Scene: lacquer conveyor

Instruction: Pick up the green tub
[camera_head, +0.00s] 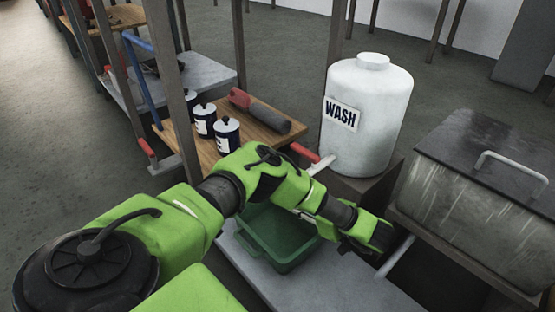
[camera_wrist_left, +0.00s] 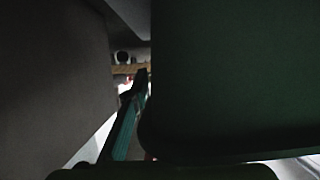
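The green tub (camera_head: 272,256) is an open, empty-looking box on the grey bench (camera_head: 335,290) in the head view. My left arm passes over it and hides part of its rim and right side. My left gripper (camera_head: 368,242) is at the tub's right end, pointing down; its fingertips are not clear. In the left wrist view, a large dark green surface (camera_wrist_left: 235,80), apparently the tub, fills the right side very close to the camera. A thin teal finger-like part (camera_wrist_left: 128,122) shows beside it. Whether the fingers touch the tub is too dark to tell. My right gripper is not in view.
A white WASH tank (camera_head: 375,100) with a red-handled tap stands behind the bench. A wooden shelf (camera_head: 262,133) holds several dark cans and a red-and-black cylinder. A metal lidded box (camera_head: 465,200) stands at the right. Upright posts rise at the left.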

